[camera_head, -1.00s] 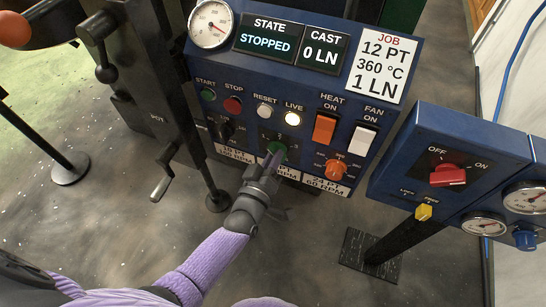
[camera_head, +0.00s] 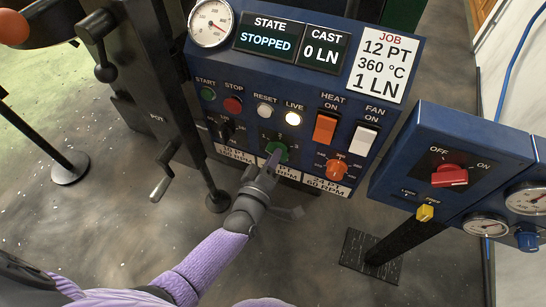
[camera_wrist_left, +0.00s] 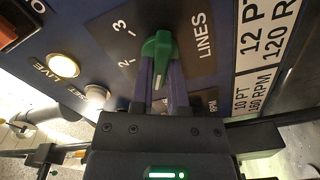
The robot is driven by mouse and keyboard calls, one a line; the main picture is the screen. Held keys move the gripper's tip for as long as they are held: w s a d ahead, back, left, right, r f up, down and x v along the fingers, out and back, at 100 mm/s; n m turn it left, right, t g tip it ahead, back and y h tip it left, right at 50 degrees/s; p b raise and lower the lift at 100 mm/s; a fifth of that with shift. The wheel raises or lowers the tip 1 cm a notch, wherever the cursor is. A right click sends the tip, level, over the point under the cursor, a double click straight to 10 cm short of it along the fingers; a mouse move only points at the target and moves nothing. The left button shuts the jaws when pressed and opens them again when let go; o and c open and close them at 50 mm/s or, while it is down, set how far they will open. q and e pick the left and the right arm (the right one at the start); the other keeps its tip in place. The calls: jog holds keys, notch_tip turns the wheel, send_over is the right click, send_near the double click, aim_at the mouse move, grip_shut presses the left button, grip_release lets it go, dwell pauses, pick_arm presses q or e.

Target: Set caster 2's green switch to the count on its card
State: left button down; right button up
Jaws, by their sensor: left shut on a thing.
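The job card (camera_head: 382,62) at the panel's top right reads 12 PT, 360 °C, 1 LN. The green switch (camera_head: 277,151) sits low in the middle of the blue caster panel, with small numbers around it. My left gripper (camera_head: 271,163) reaches it from below and is shut on it. In the left wrist view the green switch (camera_wrist_left: 158,46) is between the two fingers of my left gripper (camera_wrist_left: 161,82). The 2, the 3 and the word LINES show; the 1 is hidden there. I cannot tell surely which number the switch points at. My right gripper is out of view.
The state display (camera_head: 268,39) reads STOPPED and the cast display (camera_head: 322,51) 0 LN. An orange knob (camera_head: 336,169) is right of the green switch and a black knob (camera_head: 226,129) left. A second blue box with a red switch (camera_head: 450,176) stands at right.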

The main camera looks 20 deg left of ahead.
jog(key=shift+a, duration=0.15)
pick_arm(q)
jog(key=c, duration=0.6)
grip_release()
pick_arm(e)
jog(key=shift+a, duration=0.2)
pick_arm(q)
jog(key=s+p, duration=0.3)
jog(key=s, duration=0.7)
jog(key=shift+a, duration=0.15)
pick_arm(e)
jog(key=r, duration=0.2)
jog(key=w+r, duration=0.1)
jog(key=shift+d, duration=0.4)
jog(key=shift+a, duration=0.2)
